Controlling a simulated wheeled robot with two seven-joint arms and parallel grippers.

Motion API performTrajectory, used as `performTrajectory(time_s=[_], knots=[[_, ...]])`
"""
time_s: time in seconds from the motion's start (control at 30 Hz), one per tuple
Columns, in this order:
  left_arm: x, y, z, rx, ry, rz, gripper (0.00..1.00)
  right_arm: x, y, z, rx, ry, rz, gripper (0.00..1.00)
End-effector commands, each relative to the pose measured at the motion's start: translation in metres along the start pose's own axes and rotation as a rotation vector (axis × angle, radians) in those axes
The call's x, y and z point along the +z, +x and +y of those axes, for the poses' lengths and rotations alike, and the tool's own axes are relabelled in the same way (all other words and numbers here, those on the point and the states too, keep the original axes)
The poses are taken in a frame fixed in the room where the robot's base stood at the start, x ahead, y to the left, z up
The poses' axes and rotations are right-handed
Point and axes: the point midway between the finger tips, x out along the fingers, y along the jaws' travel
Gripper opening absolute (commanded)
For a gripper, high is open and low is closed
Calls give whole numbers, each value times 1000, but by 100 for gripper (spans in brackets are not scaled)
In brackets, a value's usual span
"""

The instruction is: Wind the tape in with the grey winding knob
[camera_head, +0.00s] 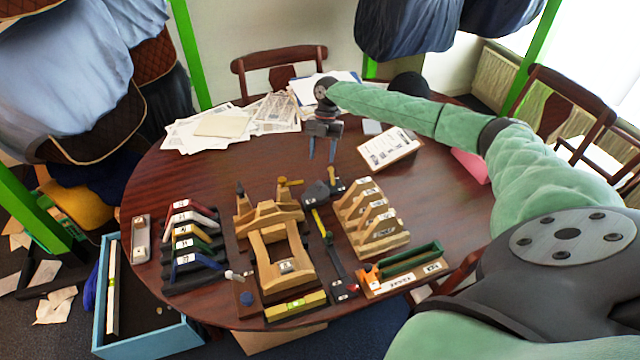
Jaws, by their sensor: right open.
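A dark grey case (315,194) lies on the table just right of the wooden saddle stand. A short yellow strip (319,222), which looks like the tape, runs from it toward the front. A small dark piece with a yellow part (334,180) stands at the case's back right; I cannot tell whether this is the grey winding knob. My right gripper (322,156) is open and empty, fingers pointing down, above the table behind the case and apart from it. My left gripper is out of view.
The wooden saddle stand (265,245) is left of the case, a numbered wooden rack (376,228) right. A dark rack of coloured numbered pieces (190,245) stands farther left. Papers (215,130) and a clipboard (389,149) lie behind. Bare table (440,205) shows at right.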

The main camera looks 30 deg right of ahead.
Motion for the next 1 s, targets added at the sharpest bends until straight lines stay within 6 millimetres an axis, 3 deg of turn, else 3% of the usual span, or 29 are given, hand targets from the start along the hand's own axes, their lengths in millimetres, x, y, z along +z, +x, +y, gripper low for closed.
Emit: performTrajectory(time_s=[0.1,0.27,1.0], knots=[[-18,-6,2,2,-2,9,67,5,12,0,0,0,0,46],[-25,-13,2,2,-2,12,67,5,15,0,0,0,0,46],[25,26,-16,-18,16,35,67,5,87,-1,-1,1,1,46]])
